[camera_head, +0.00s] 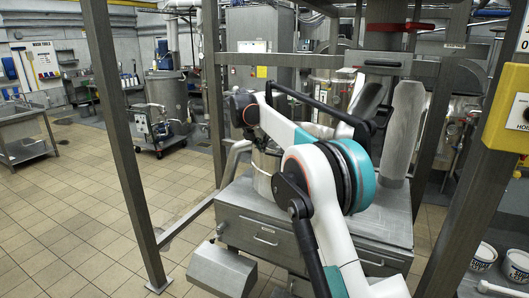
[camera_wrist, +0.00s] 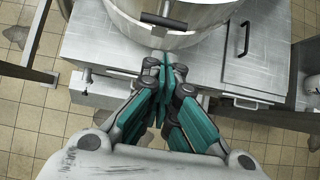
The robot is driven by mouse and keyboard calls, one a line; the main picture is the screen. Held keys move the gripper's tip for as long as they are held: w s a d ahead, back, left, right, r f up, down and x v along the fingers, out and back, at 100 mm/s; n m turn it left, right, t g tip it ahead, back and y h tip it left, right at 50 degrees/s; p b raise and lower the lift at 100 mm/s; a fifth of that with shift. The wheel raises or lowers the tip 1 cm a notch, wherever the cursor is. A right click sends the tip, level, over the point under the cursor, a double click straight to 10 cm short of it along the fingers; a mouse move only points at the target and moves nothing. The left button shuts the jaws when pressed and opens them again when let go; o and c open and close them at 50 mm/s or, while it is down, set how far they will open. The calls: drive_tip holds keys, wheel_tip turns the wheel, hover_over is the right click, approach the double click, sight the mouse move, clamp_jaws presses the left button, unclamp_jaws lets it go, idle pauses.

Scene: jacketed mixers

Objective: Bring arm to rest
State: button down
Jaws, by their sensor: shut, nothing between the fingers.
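My gripper (camera_wrist: 163,72) shows in the wrist view with its teal and dark fingers drawn together and nothing between them. Its tips point at the lower wall of a round metal vessel (camera_wrist: 185,38) with a dark handle, and I cannot tell whether they touch it. In the head view my white and teal arm is bent in front of the grey metal cabinet (camera_head: 250,228). The gripper itself cannot be made out there. The vessel (camera_head: 262,172) is partly hidden behind the arm.
Grey steel posts (camera_head: 125,140) stand left of the cabinet, with a crossbar (camera_head: 185,220) low between them. A yellow control box (camera_head: 512,110) is at the right, above white buckets (camera_head: 515,265). A wheeled mixer (camera_head: 160,115) stands further back. The tiled floor (camera_head: 75,200) at left is clear.

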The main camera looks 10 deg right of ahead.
drive_tip(key=shift+a+r, duration=0.15)
drive_tip(key=shift+r, duration=0.1)
drive_tip(key=shift+s, duration=0.1)
drive_tip(key=s+d+m+y+b, duration=0.3)
drive_tip(key=s+m+b, duration=0.8)
drive_tip(key=s, duration=1.6)
drive_tip(key=s+f+m+b, duration=0.1)
drive_tip(key=s+f+m, duration=0.5)
drive_tip(key=s, duration=0.4)
drive_tip(key=s+f+m+y+b, duration=0.1)
drive_tip(key=s+f+m+b, duration=0.1)
drive_tip(key=s+f+m, duration=0.4)
drive_tip(key=s+f+m+t+b, duration=0.1)
drive_tip(key=s+f+m, duration=0.4)
drive_tip(key=s+f, duration=0.5)
drive_tip(key=s+d, duration=0.1)
drive_tip(key=s, duration=0.4)
drive_tip(key=shift+f+m+b, duration=0.15)
drive_tip(key=shift+m+b, duration=0.15)
drive_tip(key=shift+m, duration=0.1)
